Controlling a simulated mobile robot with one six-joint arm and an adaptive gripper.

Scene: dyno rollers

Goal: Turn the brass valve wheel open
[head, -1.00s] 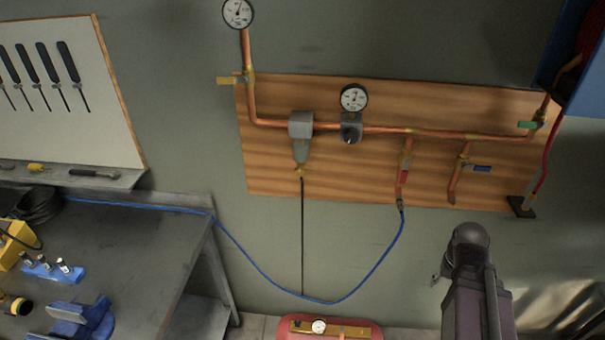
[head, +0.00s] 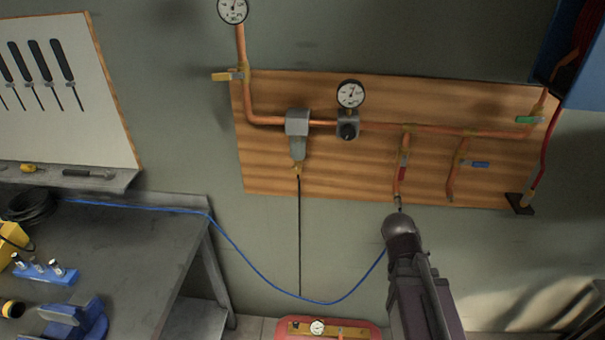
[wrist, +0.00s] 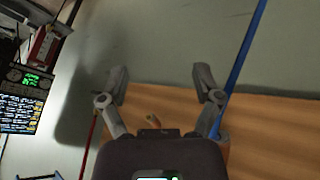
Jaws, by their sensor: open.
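I cannot make out a clear brass valve wheel in either view. Small brass fittings show on the copper pipes in the head view, including one below the grey filter (head: 298,168). In the wrist view, a small brass-coloured piece (wrist: 152,120) shows against the wooden board (wrist: 270,125), between my fingers and partly hidden by my gripper body. My gripper (wrist: 161,80) is open, its two fingers apart with nothing held between them. In the head view, my arm rises in front of the wall below the board, and the gripper itself cannot be made out.
A blue hose (head: 255,268) hangs from the bench (head: 130,255) towards the pipes. Round gauges (head: 350,94) and coloured valve levers, including a blue one (head: 480,164), sit along the pipework. A red tank (head: 365,333) stands below. A lit screen (wrist: 25,95) shows in the wrist view.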

